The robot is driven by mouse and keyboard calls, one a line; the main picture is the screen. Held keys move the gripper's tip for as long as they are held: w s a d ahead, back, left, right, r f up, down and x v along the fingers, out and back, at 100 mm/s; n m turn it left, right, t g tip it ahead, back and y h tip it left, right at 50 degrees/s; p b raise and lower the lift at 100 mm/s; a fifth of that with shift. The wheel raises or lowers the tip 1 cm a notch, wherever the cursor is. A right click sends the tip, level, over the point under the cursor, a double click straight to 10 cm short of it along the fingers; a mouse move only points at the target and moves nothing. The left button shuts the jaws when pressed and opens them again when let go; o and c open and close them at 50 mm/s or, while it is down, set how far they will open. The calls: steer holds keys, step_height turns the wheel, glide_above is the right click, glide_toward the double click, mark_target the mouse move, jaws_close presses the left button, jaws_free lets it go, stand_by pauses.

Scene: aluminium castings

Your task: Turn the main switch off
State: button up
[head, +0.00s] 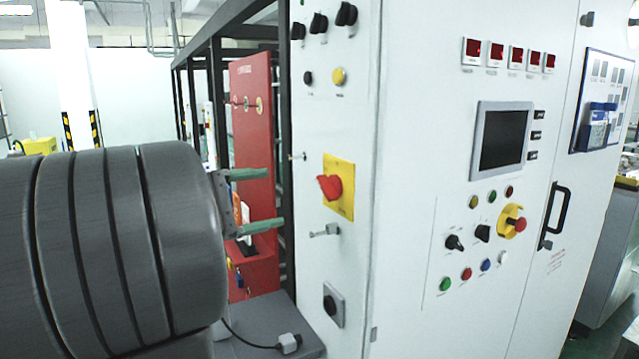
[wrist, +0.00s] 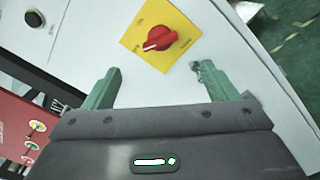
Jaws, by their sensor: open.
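The main switch is a red rotary knob (head: 330,188) on a yellow plate (head: 343,172) on the side face of the white cabinet. In the wrist view the red knob (wrist: 160,38) sits on its yellow plate (wrist: 139,38), with a pale mark on the knob's lower left end. My gripper (head: 262,200) is open and empty, to the left of the switch and apart from it in the head view. In the wrist view its two green fingers (wrist: 158,80) stand on either side below the knob, with a gap to it. The lettering on the plate is too small to read.
A small metal latch (head: 325,231) sits below the switch, and a black round socket (head: 333,305) lower. The white cabinet (head: 405,250) carries a screen (head: 502,140), coloured buttons and an emergency stop (head: 516,223). A red panel (head: 252,130) and dark frame stand behind my gripper.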

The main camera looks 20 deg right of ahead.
mark_target(323, 188)
steer(key=d, duration=0.4)
steer(key=d+p, duration=0.1)
steer(key=d, duration=0.3)
steer(key=w+d+p, duration=0.1)
steer(key=d, duration=0.3)
